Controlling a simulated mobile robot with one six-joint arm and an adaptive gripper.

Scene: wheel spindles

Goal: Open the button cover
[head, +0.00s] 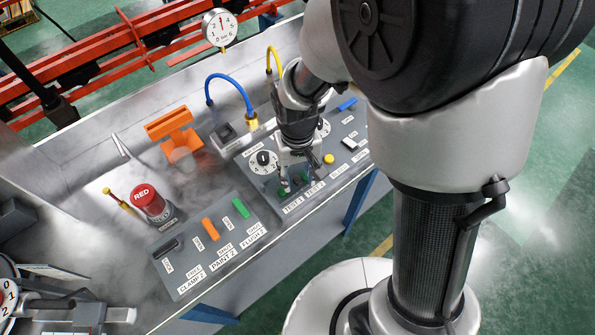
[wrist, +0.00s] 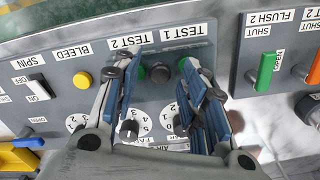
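No part is labelled as a button cover. In the head view an orange box (head: 182,141) with a raised orange flap (head: 167,122) stands on the bench left of my arm; I cannot tell whether this is the cover. My gripper (head: 294,183) is over the front of the right control panel (head: 257,188), by the TEST 1 and TEST 2 labels. A green button (wrist: 184,65) is partly hidden by the right finger.
A yellow button (head: 328,158) and dials share the right panel. The left panel (head: 183,284) carries orange (head: 210,229) and green (head: 241,208) handles.

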